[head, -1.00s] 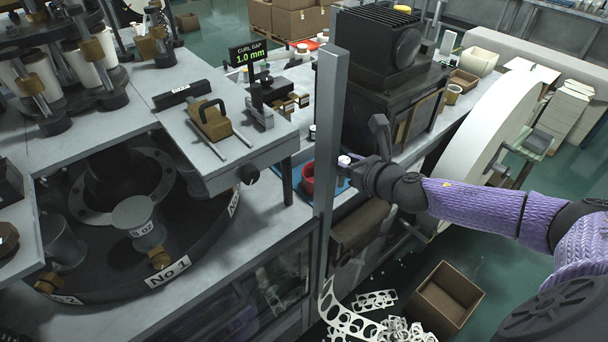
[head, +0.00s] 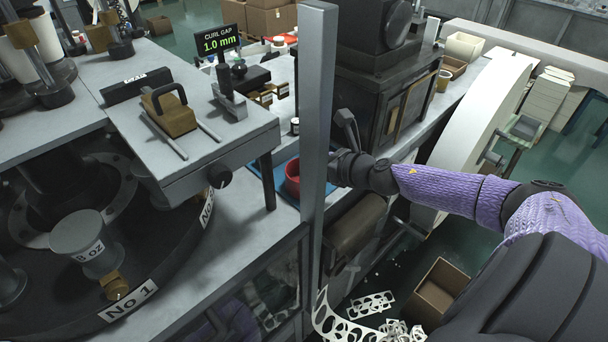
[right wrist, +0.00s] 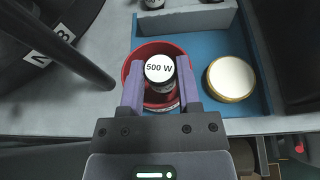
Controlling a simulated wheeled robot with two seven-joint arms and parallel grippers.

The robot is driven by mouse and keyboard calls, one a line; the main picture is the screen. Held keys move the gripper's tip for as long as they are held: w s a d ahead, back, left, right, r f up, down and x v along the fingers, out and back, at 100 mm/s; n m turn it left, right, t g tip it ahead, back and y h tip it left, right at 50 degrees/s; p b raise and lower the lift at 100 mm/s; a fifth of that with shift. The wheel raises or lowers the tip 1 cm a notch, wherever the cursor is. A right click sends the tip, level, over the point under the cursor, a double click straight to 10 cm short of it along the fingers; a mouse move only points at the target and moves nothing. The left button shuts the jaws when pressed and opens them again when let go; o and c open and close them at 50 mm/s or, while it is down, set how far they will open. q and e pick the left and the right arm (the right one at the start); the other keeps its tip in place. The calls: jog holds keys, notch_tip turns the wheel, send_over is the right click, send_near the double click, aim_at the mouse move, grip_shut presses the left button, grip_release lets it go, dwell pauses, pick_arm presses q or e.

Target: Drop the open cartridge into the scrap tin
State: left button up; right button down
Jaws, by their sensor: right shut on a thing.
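The cartridge (right wrist: 158,70), a dark cylinder with a white top marked 500 W, sits between the purple fingers of my right gripper (right wrist: 159,88). The gripper is shut on it. The red scrap tin (right wrist: 128,72) is directly below, its rim around the cartridge in the right wrist view; I cannot tell how far above or inside the tin the cartridge is. In the head view the red tin (head: 292,178) shows left of a grey post, and my right gripper (head: 334,168) is partly hidden behind that post. My left gripper is not in view.
A blue tray (right wrist: 197,42) lies around the tin and holds a round gold-rimmed piece (right wrist: 231,78). The upright grey post (head: 316,110) stands close to my right gripper. A dark machine (head: 375,90) is behind the arm.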

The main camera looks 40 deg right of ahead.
jog(key=shift+r, duration=0.1)
jog(key=shift+c, duration=1.8)
grip_release()
jog(key=shift+o, duration=0.6)
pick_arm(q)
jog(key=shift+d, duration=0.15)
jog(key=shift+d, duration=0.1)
pick_arm(e)
jog(key=shift+s, duration=0.1)
jog(key=shift+s, duration=0.25)
pick_arm(q)
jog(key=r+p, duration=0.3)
jog(key=p, duration=0.1)
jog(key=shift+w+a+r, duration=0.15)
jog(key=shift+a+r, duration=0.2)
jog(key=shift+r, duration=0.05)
pick_arm(e)
jog(key=v, duration=0.9)
